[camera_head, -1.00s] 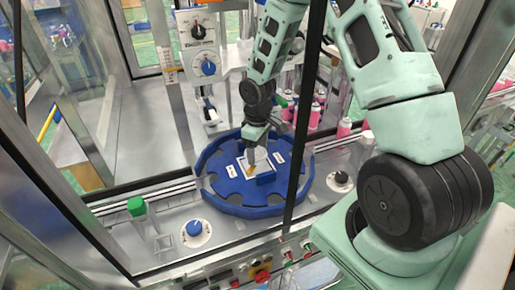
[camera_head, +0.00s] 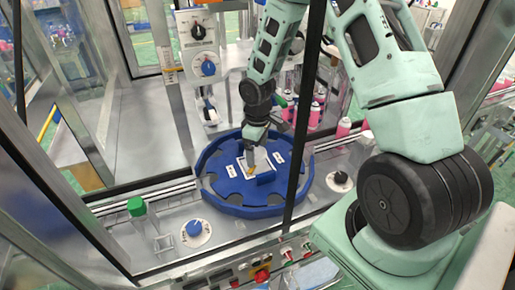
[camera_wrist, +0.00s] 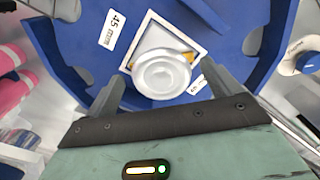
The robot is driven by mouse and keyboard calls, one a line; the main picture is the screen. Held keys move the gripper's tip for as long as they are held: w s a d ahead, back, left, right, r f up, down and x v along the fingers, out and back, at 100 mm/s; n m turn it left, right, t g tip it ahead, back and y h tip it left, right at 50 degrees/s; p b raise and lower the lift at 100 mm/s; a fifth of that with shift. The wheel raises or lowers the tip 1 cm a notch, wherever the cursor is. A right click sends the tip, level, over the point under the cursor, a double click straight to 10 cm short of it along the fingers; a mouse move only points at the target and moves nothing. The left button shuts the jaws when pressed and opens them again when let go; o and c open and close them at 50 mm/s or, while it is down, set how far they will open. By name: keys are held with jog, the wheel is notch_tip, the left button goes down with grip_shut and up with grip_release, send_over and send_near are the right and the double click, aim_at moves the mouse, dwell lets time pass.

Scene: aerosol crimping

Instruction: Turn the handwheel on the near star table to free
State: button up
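The near star table (camera_head: 222,194) is a round blue plate with notches in its rim. It also fills much of the wrist view (camera_wrist: 240,25). A white, stepped round handwheel (camera_wrist: 162,74) stands over a white square plate with yellow marks at the table's middle. My gripper (camera_wrist: 162,78) is above it with its two fingers apart, one on each side of the wheel. Gaps show between fingers and wheel, so I see no contact. In the head view my gripper (camera_head: 250,160) points down at the table's middle and mostly hides the handwheel.
A blue knob (camera_head: 194,228) and a black knob (camera_head: 341,177) sit on the deck beside the table. A green-capped post (camera_head: 136,206) stands at left. Pink cans (camera_head: 343,127) stand behind right. A dark upright frame bar (camera_head: 302,120) crosses the view in front of the table.

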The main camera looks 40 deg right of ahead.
aim_at(258, 152)
jog(key=shift+r, duration=0.15)
notch_tip(258, 152, up, 12)
jog(key=b, duration=0.3)
